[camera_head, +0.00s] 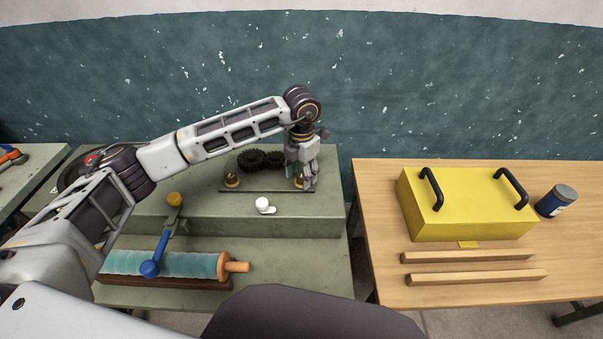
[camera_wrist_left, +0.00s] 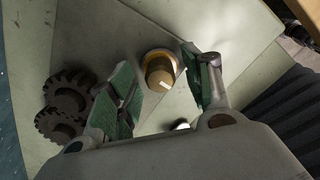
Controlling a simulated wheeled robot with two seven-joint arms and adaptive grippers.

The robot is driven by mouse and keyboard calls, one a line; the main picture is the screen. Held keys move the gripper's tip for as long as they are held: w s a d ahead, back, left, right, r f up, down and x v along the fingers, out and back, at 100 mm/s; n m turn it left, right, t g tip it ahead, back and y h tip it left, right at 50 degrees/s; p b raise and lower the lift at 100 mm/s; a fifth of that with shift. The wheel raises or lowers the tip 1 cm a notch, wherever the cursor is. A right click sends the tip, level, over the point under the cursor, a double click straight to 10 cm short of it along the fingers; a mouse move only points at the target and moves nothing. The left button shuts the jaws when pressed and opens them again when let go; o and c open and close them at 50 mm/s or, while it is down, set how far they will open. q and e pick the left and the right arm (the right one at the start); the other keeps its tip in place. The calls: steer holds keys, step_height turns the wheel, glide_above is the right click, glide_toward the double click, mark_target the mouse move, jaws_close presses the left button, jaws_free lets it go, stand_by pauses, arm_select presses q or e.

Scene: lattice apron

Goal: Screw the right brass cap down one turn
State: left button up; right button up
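The right brass cap (camera_head: 297,181) stands on a dark plate (camera_head: 265,191) on the raised green bench, partly hidden by my left gripper (camera_head: 304,180). In the left wrist view the brass cap (camera_wrist_left: 160,72) shows round, with a pale mark on its top. My left gripper (camera_wrist_left: 158,80) points down over it, its green-padded fingers spread on either side of the cap. A gap shows between each finger and the cap. The left brass cap (camera_head: 232,180) stands at the plate's other end. My right gripper is not in view.
Two dark gears (camera_head: 252,160) lie behind the plate, and a white knob (camera_head: 264,205) is in front. A teal roller (camera_head: 190,264) and a blue-ended lever (camera_head: 155,258) are nearer. A yellow box (camera_head: 465,205), a blue jar (camera_head: 556,201) and wooden bars (camera_head: 470,257) occupy the right table.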

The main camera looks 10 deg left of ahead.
mark_target(301, 174)
arm_select(q)
step_height(301, 174, up, 12)
stand_by(1.0)
steer(key=shift+f, duration=0.1)
stand_by(0.4)
